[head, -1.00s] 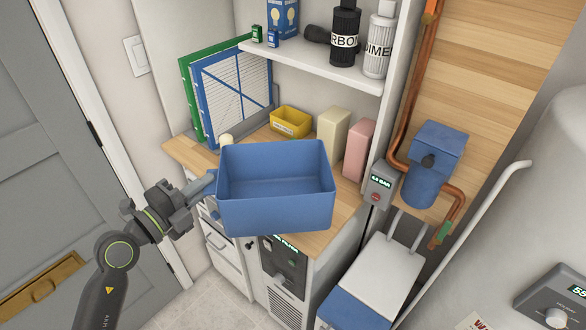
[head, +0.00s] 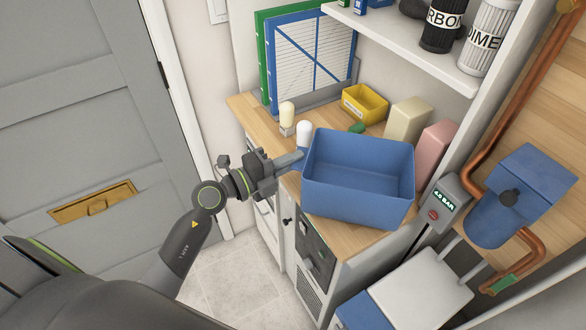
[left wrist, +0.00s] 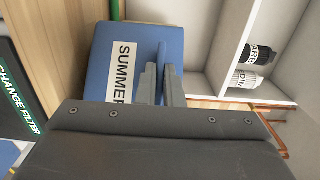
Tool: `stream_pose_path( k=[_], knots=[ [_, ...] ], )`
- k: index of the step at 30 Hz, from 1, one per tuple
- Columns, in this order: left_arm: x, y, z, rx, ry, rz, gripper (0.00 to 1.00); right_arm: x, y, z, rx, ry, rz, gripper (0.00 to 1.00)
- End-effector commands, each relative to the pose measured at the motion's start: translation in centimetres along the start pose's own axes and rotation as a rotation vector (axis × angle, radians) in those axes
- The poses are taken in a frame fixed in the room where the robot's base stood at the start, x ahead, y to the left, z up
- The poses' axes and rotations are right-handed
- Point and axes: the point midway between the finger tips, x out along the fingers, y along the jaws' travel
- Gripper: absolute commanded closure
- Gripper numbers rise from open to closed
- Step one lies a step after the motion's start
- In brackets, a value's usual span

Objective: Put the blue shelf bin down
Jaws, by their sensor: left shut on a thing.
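The blue shelf bin (head: 358,205) is upright and open-topped, with no contents visible inside. In the head view it is at the wooden counter (head: 250,110), across its front edge; I cannot tell whether its base touches the wood. My left gripper (head: 298,159) is shut on the bin's left side wall. In the left wrist view the fingers (left wrist: 161,82) pinch the wall of the bin (left wrist: 103,75), beside a white label reading SUMMER. My right gripper is not in view.
A yellow bin (head: 365,104), a cream box (head: 407,121) and a pink box (head: 434,151) stand behind the blue bin. Two small bottles (head: 287,114) (head: 304,133) stand at its left. A shelf (head: 405,45) hangs above. A gauge box (head: 446,198) and copper pipes are at the right.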

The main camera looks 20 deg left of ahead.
Motion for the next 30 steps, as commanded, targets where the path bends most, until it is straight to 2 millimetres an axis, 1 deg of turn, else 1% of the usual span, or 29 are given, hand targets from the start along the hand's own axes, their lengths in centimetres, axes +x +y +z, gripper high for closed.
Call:
stream_pose_path(
  k=[1, 3, 8, 12, 16, 17, 21, 30],
  knots=[
    [0.0, 1.1, 0.0, -0.005, -0.001, 0.0, 1.0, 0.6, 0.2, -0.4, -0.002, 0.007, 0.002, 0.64],
    [0.0, 1.8, 0.0, -0.004, -0.001, -0.001, 1.0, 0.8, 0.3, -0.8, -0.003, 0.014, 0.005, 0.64],
    [0.0, 1.9, 0.0, 0.0, 0.0, -0.002, 1.0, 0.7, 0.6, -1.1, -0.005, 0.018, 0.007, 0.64],
    [0.0, 1.9, 0.0, 0.0, 0.0, -0.002, 1.0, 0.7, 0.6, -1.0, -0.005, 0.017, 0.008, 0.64],
    [0.0, 2.3, 0.0, -0.002, 0.0, -0.002, 1.0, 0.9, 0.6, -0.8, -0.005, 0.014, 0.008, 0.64],
    [0.0, 2.3, 0.0, 0.0, 0.0, 0.0, 0.89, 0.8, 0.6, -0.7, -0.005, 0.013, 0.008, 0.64],
    [0.0, 2.2, 0.0, 0.0, 0.0, 0.0, 0.71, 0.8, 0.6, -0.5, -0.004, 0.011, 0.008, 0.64],
    [0.0, 2.1, 0.0, 0.001, 0.0, 0.0, 0.71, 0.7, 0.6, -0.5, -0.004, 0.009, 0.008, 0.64]
  ],
)
